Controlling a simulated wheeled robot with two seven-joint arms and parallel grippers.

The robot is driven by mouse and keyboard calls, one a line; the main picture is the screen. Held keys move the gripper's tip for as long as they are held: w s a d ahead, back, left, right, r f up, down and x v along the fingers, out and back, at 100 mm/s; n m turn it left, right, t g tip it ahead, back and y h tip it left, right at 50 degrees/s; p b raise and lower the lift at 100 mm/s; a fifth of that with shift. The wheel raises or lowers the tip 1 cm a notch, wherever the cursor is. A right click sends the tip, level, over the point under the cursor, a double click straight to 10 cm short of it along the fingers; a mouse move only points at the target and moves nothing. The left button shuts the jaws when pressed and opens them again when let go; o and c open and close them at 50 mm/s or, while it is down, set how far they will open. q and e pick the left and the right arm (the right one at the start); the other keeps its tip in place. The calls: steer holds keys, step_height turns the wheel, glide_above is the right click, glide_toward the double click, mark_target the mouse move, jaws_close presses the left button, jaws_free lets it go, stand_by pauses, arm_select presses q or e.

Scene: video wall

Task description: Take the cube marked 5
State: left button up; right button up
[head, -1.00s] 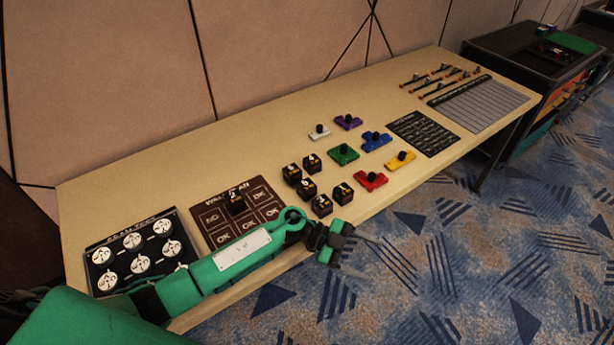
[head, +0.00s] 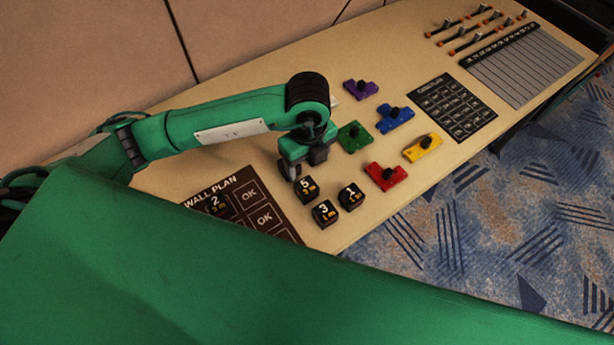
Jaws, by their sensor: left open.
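The cube marked 5 (head: 306,189) is black with a white number and sits on the table. The cube marked 3 (head: 326,213) and the cube marked 1 (head: 351,196) stand close by, to its right and nearer the front edge. The cube marked 2 (head: 214,204) lies on the brown wall plan board (head: 284,233). My left gripper (head: 304,169) is open, points down, and is just behind the cube marked 5 in the picture. It hides the table there, so other cubes may be covered. My right gripper is not in view.
Purple (head: 361,90), blue (head: 395,118), green (head: 355,137), red (head: 385,176) and yellow (head: 422,148) knobbed pieces lie to the right. A dark chart (head: 455,106) and a grey ruled board (head: 527,65) lie beyond. A large green part of mine fills the lower left.

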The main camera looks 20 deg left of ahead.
mark_target(306, 186)
arm_select(q)
steer(key=f, duration=0.3)
steer(key=shift+s+f, duration=0.2)
steer(key=shift+f, duration=0.05)
step_height(306, 186, down, 2)
steer(key=shift+w+f, duration=0.1)
steer(key=shift+f, duration=0.35)
steer(key=f+p, duration=0.1)
steer(key=f, duration=0.1)
steer(key=shift+s+f+p, duration=0.3)
steer(key=shift+f+p, duration=0.05)
steer(key=shift+p, duration=0.05)
step_height(306, 186, down, 2)
steer(key=shift+f, duration=0.25)
steer(key=shift+c, duration=1.1)
steer(key=c, duration=0.7)
steer(key=shift+c, duration=0.8)
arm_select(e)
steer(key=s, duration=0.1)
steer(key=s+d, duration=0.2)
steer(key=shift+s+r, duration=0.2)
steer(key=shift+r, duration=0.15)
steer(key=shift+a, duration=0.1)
